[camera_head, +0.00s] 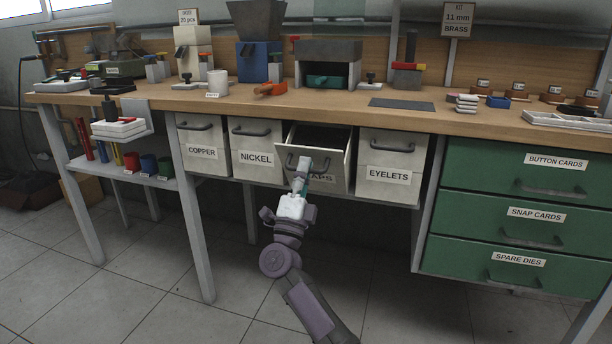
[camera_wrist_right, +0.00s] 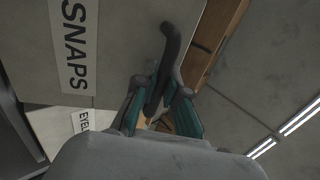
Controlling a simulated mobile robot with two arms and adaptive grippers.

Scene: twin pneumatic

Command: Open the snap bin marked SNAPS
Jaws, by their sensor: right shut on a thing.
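The bin marked SNAPS (camera_head: 333,170) is a pale grey drawer under the bench, between the NICKEL and EYELETS bins. It is pulled part way out and tilted, and its dark inside shows above the front. My right gripper (camera_head: 300,172) is at its front and covers part of the label. In the right wrist view, the SNAPS front (camera_wrist_right: 115,35) fills the upper left, and my right gripper (camera_wrist_right: 158,112) is shut on the dark handle (camera_wrist_right: 170,48). My left gripper is not in view.
The NICKEL bin (camera_head: 247,173) and EYELETS bin (camera_head: 392,188) flank it, both shut, with COPPER (camera_head: 203,165) further left. Green drawers (camera_head: 520,190) stand at right. The wooden bench top (camera_head: 330,98) above holds small machines and parts. The tiled floor in front is clear.

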